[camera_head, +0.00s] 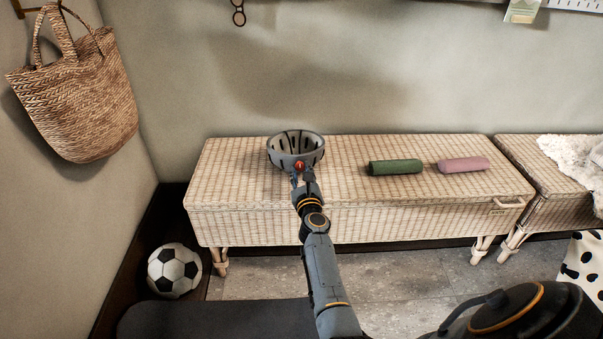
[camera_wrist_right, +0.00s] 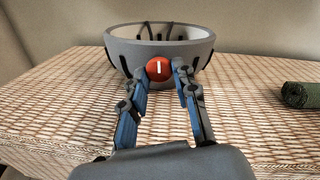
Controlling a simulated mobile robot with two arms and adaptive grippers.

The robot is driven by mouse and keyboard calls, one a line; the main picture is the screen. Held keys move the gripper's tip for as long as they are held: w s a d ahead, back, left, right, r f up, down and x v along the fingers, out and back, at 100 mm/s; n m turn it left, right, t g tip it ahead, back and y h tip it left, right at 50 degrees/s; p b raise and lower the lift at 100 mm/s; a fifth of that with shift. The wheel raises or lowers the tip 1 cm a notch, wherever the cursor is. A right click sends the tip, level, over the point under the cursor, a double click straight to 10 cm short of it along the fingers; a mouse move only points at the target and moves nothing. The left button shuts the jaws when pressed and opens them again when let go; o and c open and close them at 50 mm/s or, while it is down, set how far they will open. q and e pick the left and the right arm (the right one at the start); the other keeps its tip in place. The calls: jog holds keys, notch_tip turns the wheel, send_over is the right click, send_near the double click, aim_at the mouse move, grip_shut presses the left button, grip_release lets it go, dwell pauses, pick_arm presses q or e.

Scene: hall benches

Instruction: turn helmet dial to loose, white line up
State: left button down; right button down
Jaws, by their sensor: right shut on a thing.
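A grey helmet (camera_head: 283,150) lies upside down, its hollow facing up, on the wicker bench. It also shows in the right wrist view (camera_wrist_right: 195,50). A red dial (camera_wrist_right: 159,69) sits on the helmet's near side; in the head view the dial (camera_head: 299,165) is small. In the right wrist view the white line on the dial stands about upright. My right gripper (camera_head: 298,172) is shut on the dial, with a fingertip at each side of it in the right wrist view (camera_wrist_right: 160,72). My left gripper is not in view.
The wicker bench (camera_head: 240,189) holds a green roll (camera_head: 395,167) and a pink roll (camera_head: 463,164) right of the helmet. A football (camera_head: 174,270) lies on the floor at left. A woven bag (camera_head: 80,95) hangs on the left wall. Bench top between helmet and green roll is clear.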

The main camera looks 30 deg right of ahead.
jog(key=shift+f+m, duration=0.1)
jog(key=shift+m, duration=0.3)
jog(key=c, duration=1)
grip_release()
jog(key=shift+c, duration=0.2)
